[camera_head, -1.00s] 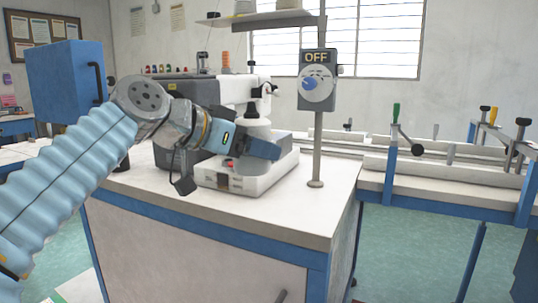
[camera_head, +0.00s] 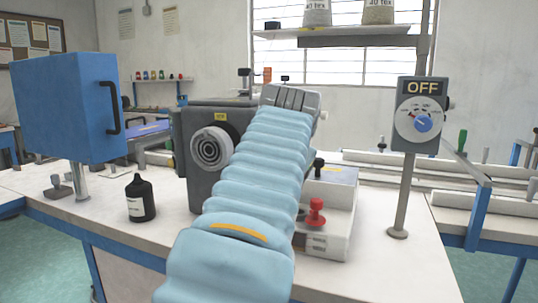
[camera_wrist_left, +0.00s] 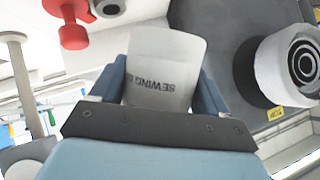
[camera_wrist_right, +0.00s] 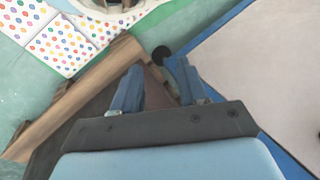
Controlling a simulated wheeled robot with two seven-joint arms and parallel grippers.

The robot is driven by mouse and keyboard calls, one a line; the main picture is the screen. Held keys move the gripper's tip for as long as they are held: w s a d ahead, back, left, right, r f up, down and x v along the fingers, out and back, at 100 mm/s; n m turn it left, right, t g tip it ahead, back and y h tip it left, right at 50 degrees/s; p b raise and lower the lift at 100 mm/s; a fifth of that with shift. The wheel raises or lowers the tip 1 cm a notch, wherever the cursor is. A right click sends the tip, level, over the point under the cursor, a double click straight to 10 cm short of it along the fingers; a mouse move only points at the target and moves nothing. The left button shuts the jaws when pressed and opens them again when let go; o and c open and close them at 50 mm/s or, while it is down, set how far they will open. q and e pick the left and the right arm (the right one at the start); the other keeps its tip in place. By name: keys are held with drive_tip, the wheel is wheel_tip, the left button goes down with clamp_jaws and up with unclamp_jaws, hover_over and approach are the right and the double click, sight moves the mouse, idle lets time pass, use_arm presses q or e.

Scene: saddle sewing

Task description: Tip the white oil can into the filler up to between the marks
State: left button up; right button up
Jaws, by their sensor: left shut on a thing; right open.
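My left gripper (camera_wrist_left: 162,75) is shut on the white oil can (camera_wrist_left: 163,60), whose grey "SEWING" lettering faces the left wrist camera. The can's spout and tilt cannot be made out. In the head view my left arm crosses the sewing machine (camera_head: 187,125) and hides the gripper and can. A red knob-like part (camera_head: 316,212) stands on the machine's pale base; a red part (camera_wrist_left: 74,30) also shows near the can in the left wrist view. I cannot make out the filler or its marks. My right gripper (camera_wrist_right: 157,72) is open and empty, outside the head view.
A black bottle (camera_head: 140,198) stands left of the machine. A blue box (camera_head: 65,108) is further left. A switch box (camera_head: 420,113) reading OFF is on a post at the right. Below my right gripper are a wooden edge (camera_wrist_right: 80,95) and a dotted sheet (camera_wrist_right: 60,45).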

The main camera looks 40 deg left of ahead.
use_arm(q)
drive_tip(key=shift+w+a+f, duration=0.15)
drive_tip(key=shift+w+a, duration=0.05)
drive_tip(key=shift+a+f, duration=0.15)
drive_tip(key=shift+f, duration=0.05)
drive_tip(key=f+m+g+y, duration=0.1)
drive_tip(key=s+a+f+m+g+y, duration=0.1)
drive_tip(key=f+g, duration=0.1)
drive_tip(key=s+f+m+g+y, duration=0.1)
drive_tip(key=shift+s+a+f, duration=0.2)
drive_tip(key=shift+a+f, duration=0.1)
drive_tip(key=m+g+y, duration=0.1)
drive_tip(key=r+m+g+y, duration=0.1)
drive_tip(key=g, duration=0.1)
drive_tip(key=r+m+g+y, duration=0.1)
drive_tip(key=m+y, duration=0.1)
drive_tip(key=shift+s+a, duration=0.1)
drive_tip(key=shift+s, duration=0.05)
use_arm(e)
drive_tip(key=shift+a, duration=0.25)
use_arm(q)
drive_tip(key=shift+f, duration=0.1)
idle(1.1)
drive_tip(key=shift+s+f+n+t+h, duration=0.1)
drive_tip(key=shift+f+n+t+h, duration=0.5)
drive_tip(key=shift+n+h, duration=0.3)
use_arm(e)
drive_tip(key=shift+f, duration=0.2)
